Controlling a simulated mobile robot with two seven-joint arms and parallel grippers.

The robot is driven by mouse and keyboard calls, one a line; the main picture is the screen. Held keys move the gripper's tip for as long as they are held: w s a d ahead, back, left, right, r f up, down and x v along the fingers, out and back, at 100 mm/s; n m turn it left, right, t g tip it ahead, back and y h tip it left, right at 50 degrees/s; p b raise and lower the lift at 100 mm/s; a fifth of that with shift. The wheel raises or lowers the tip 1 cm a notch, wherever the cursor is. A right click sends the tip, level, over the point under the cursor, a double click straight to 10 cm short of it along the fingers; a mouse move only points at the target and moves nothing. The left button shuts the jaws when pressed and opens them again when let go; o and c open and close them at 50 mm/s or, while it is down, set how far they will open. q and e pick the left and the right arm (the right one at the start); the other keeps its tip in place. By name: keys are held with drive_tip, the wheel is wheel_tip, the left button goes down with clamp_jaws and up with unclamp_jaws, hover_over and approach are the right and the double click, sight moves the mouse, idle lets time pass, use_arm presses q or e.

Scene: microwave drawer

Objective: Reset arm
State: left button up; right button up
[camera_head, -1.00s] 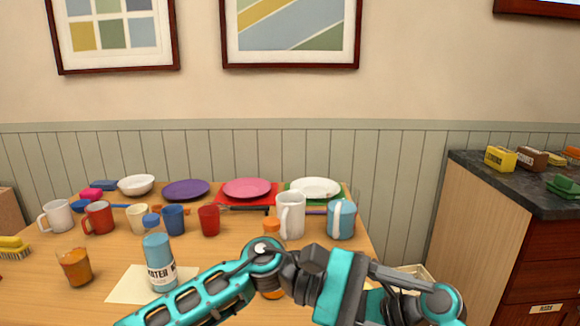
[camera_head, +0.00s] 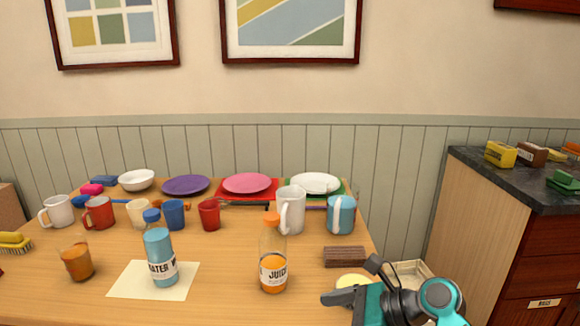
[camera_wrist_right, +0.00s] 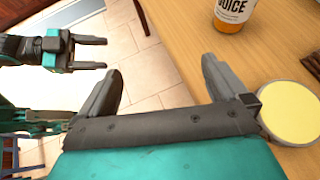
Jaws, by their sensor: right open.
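My right gripper (camera_head: 328,299) is low at the right of the head view, by the table's front right, pointing left. In the right wrist view, its two fingers (camera_wrist_right: 162,78) are spread with nothing between them. The right arm's teal and grey links (camera_head: 410,305) show beside it. My left gripper (camera_wrist_right: 98,53) shows at the upper left of the right wrist view, over the floor. Its fingers are apart and empty. It is outside the head view.
A juice bottle (camera_head: 273,268) and a round pale-yellow-topped thing (camera_wrist_right: 292,112) are close to the right gripper. A water bottle (camera_head: 160,255), mugs and plates stand on the wooden table (camera_head: 225,300). A dark-topped counter (camera_head: 530,190) is at right.

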drive_tip(key=s+d+f+n+t+h, duration=0.2)
drive_tip(key=s+d+f+n+h, duration=0.1)
drive_tip(key=f+n, duration=0.3)
drive_tip(key=s+d+f+n+t+h, duration=0.2)
drive_tip(key=s+d+f+n+h, duration=0.1)
drive_tip(key=f, duration=0.4)
use_arm(q)
drive_tip(key=s+a+n+g+y+p, duration=0.1)
drive_tip(key=s+a+n+g+p, duration=0.1)
drive_tip(key=s+a+n+p, duration=0.1)
drive_tip(key=s+a+p, duration=0.1)
drive_tip(key=s+p, duration=0.1)
drive_tip(key=p, duration=0.1)
drive_tip(key=shift+s+a+y, duration=0.15)
drive_tip(key=shift+s+y, duration=0.15)
drive_tip(key=shift+s, duration=0.05)
use_arm(e)
drive_tip(key=s+d+r+n+t+h, duration=0.1)
drive_tip(key=s+d+n+t+h, duration=0.2)
drive_tip(key=s+n, duration=0.8)
drive_tip(key=d+n, duration=0.1)
drive_tip(key=n, duration=0.3)
drive_tip(key=shift+d+r+h, duration=0.2)
drive_tip(key=shift+d+h, duration=0.1)
use_arm(q)
drive_tip(key=shift+f, duration=0.15)
